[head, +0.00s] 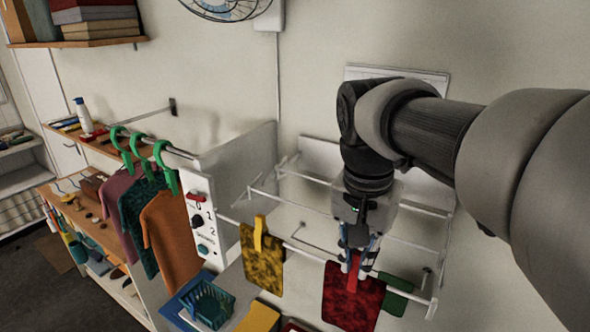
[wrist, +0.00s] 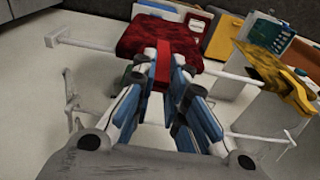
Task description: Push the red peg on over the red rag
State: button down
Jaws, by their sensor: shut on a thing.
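The red rag (head: 340,300) hangs over the front rail of the white drying rack in the head view. It also shows in the wrist view (wrist: 150,32), at the top middle. My gripper (head: 356,262) points down at the rail above the rag. Its fingers are shut on the red peg (head: 353,279), which shows as a red strip between the fingertips in the wrist view (wrist: 162,68). The peg is at the rag's top edge. The fingers hide part of it, so I cannot tell how far it sits over the rag and rail.
A yellow patterned rag (head: 262,262) with a yellow peg (head: 260,232) hangs left on the same rail. A green cloth (head: 396,290) hangs close on the right. A teal basket (head: 208,304) stands lower left. Shirts on green hangers (head: 165,235) hang further left.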

jog(key=shift+f, duration=0.1)
jog(key=c, duration=1.5)
grip_release()
jog(key=shift+c, duration=0.2)
jog(key=shift+r+p, duration=3.1)
jog(key=shift+r, duration=0.45)
jog(key=s+f+n+t, duration=0.2)
jog(key=s+f+n, duration=0.15)
jog(key=s, duration=0.35)
jog(key=s+f+n+t, duration=0.3)
jog(key=s+n, duration=0.1)
jog(key=s, duration=0.2)
notch_tip(320, 180, down, 28)
jog(key=s+g+b, duration=0.1)
jog(key=s+b, duration=0.1)
jog(key=b, duration=2.4)
jog(key=shift+g+y, duration=0.3)
jog(key=shift+y, duration=0.1)
